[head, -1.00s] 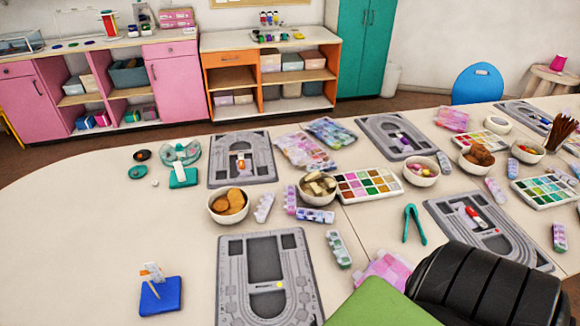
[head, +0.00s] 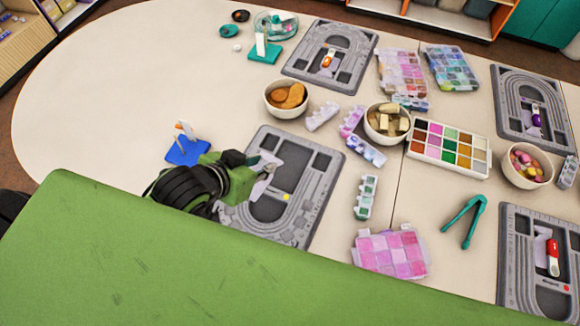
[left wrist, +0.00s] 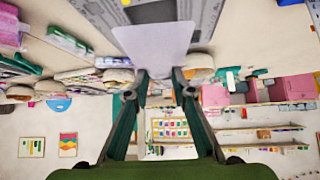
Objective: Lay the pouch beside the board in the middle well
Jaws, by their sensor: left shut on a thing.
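My left gripper (head: 262,181) is shut on a flat, pale grey-lavender pouch (left wrist: 155,45) and holds it over the nearest grey bead board (head: 318,203). In the head view the pouch (head: 265,160) shows as a small pale patch at the fingertips, over the upper left part of this board. The board has a yellow dot and recessed wells; the gripper and my green body cover its left and lower parts. In the left wrist view the pouch hangs between the two fingertips, with grey board behind it. Whether it touches the board I cannot tell. My right gripper is not in view.
A blue stand (head: 187,151) is just left of the gripper. A bowl of orange pieces (head: 286,98), bead boxes and a paint tray (head: 448,145) stand behind and to the right. Other boards hold capsules on pale pieces. The left table end is clear.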

